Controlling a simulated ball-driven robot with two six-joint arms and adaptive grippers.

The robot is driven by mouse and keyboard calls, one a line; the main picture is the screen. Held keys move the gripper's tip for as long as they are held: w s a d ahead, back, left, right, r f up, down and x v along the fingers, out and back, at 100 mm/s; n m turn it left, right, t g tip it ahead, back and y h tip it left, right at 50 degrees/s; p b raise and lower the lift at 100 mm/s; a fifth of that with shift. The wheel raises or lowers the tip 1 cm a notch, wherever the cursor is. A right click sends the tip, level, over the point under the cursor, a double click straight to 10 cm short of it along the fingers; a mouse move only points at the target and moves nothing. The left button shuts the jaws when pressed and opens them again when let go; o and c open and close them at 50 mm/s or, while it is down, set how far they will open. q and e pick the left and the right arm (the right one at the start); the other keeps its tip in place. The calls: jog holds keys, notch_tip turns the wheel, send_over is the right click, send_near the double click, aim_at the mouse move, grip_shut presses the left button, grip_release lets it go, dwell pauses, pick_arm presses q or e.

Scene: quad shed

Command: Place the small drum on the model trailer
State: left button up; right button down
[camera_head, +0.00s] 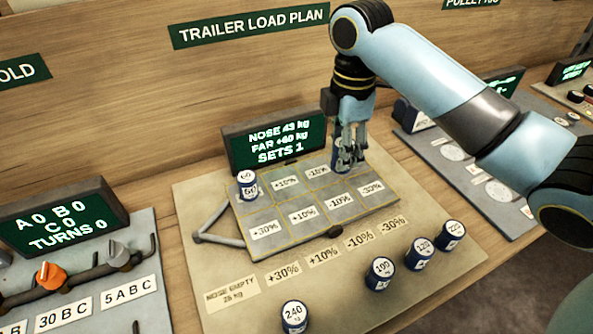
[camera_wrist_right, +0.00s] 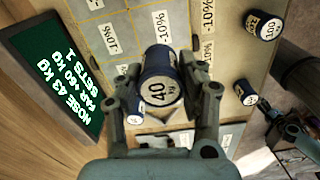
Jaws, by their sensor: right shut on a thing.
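My right gripper (camera_head: 348,162) is shut on a small blue drum with a white top marked 40 kg (camera_wrist_right: 158,88). In the head view the drum (camera_head: 337,158) is at the back right cell of the grey model trailer (camera_head: 240,223). I cannot tell whether it touches the deck. The fingers are on either side of it and partly hide it. Another blue drum, marked 60 (camera_head: 247,187), stands at the back left of the trailer. In the wrist view, what looks like my left gripper (camera_wrist_right: 295,132) is at the lower right, its jaws unclear.
Blue drums marked 240 (camera_head: 294,317), 100 (camera_head: 380,274), 120 (camera_head: 419,254) and 220 (camera_head: 450,236) stand on the board in front. A display (camera_head: 273,140) reading nose 43 kg stands behind the trailer. Other panels are at both sides.

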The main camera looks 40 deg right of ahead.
jog(key=w+a+f, duration=0.2)
jog(key=w, duration=0.1)
jog(key=w+a+f, duration=0.1)
jog(key=w+f, duration=0.1)
jog(key=w, duration=0.2)
jog(key=w+a+f, duration=0.1)
jog(key=w+a, duration=0.1)
jog(key=w, duration=0.2)
jog(key=shift+a+f, duration=0.3)
jog(key=shift+f, duration=0.3)
notch_tip(320, 180, down, 3)
jog(key=shift+f+p, duration=0.2)
jog(key=shift+p, duration=0.1)
pick_arm(q)
jog(key=shift+s+a+r, duration=0.2)
jog(key=shift+s+a, duration=0.1)
jog(key=shift+s, duration=0.3)
pick_arm(e)
jog(key=shift+f, duration=0.25)
jog(key=c, duration=0.8)
grip_release()
jog(key=shift+f, duration=0.1)
